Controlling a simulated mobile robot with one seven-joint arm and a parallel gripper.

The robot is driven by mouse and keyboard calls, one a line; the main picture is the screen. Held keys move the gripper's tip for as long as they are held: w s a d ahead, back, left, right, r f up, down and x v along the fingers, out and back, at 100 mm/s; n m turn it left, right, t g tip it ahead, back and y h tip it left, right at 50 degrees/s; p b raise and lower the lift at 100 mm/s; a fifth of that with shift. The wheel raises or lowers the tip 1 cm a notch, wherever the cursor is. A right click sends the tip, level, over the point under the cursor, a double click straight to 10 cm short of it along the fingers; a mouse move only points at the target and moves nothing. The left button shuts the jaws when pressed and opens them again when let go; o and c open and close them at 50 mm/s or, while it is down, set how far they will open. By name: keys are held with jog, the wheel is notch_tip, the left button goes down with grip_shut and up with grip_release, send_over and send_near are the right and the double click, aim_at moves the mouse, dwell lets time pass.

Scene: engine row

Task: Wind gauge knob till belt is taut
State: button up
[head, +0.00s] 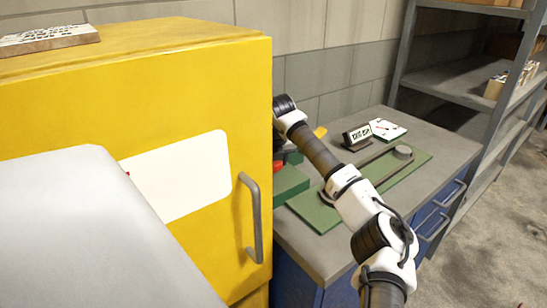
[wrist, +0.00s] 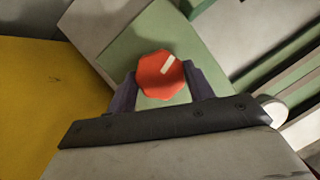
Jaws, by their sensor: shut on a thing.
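A red eight-sided knob (wrist: 155,76) with a pale stripe sits in front of a green plate (wrist: 125,50) in the wrist view. My gripper (wrist: 163,88) is shut on it, one dark finger at each side. The stripe points up and to the right. In the head view a grey belt (head: 378,157) runs along a green plate (head: 405,174) on the bench, with a round grey pulley (head: 403,152) at its far end. I cannot tell how taut it is. A white card with red marks (head: 387,129) lies behind.
The yellow cabinet (head: 120,105) with its grey handle (head: 252,215) stands close at the left. A small black-and-white sign (head: 357,135) stands on the grey bench (head: 447,150). Metal shelves (head: 455,85) rise behind at the right. The floor at right is clear.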

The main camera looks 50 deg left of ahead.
jog(key=o, duration=1)
jog(key=b+v, duration=0.3)
jog(key=v, duration=1.1)
jog(key=shift+b, duration=0.3)
